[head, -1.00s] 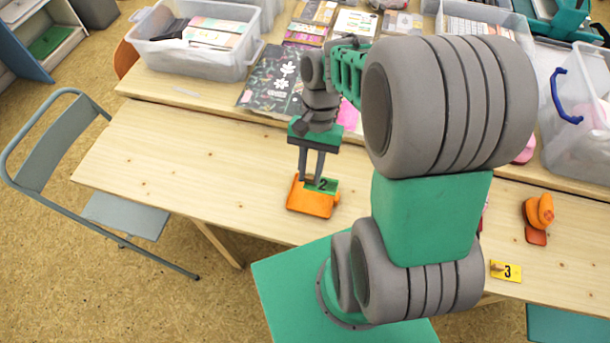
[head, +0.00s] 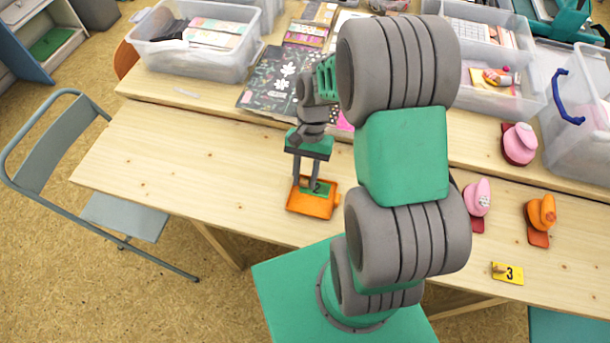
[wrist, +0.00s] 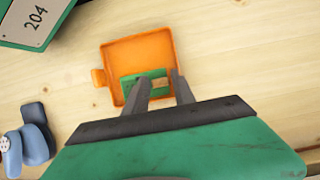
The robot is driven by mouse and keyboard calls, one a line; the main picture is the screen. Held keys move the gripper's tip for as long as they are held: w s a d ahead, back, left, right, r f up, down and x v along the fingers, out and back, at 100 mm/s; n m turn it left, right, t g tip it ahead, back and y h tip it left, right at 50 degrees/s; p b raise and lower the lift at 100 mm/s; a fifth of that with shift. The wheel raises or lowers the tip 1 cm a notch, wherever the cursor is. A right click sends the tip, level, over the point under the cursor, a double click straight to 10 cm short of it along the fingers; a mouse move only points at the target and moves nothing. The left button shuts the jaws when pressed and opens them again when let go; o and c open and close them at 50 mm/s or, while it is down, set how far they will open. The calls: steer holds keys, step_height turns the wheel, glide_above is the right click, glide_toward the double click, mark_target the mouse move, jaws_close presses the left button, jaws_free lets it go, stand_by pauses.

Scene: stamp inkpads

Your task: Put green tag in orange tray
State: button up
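The orange tray (head: 322,207) lies on the near table, left of my arm's base; it also shows in the wrist view (wrist: 128,53). The green tag (head: 317,188) lies inside the tray, toward one side; the wrist view shows it (wrist: 130,86) with a small tan piece on it, partly hidden by a finger. My gripper (head: 306,182) is just above the tray, pointing down. Its two fingers (wrist: 162,80) stand apart, with a gap around the tan piece, and appear to hold nothing.
An orange punch (head: 540,213) and pink punches (head: 478,198) stand on the right. Clear bins (head: 190,60) and papers fill the back table. The table left of the tray is clear.

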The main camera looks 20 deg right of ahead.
steer(key=shift+o, duration=1.2)
steer(key=p+v, duration=0.1)
steer(key=v, duration=1.2)
steer(key=s+a+r+n+t+h, duration=0.2)
steer(key=s+a+r+n+t, duration=0.2)
steer(key=s+r+n+t, duration=0.1)
steer(key=shift+s+r+n+t+h, duration=0.35)
steer(key=shift+s+n+t, duration=0.45)
steer(key=shift+n, duration=0.4)
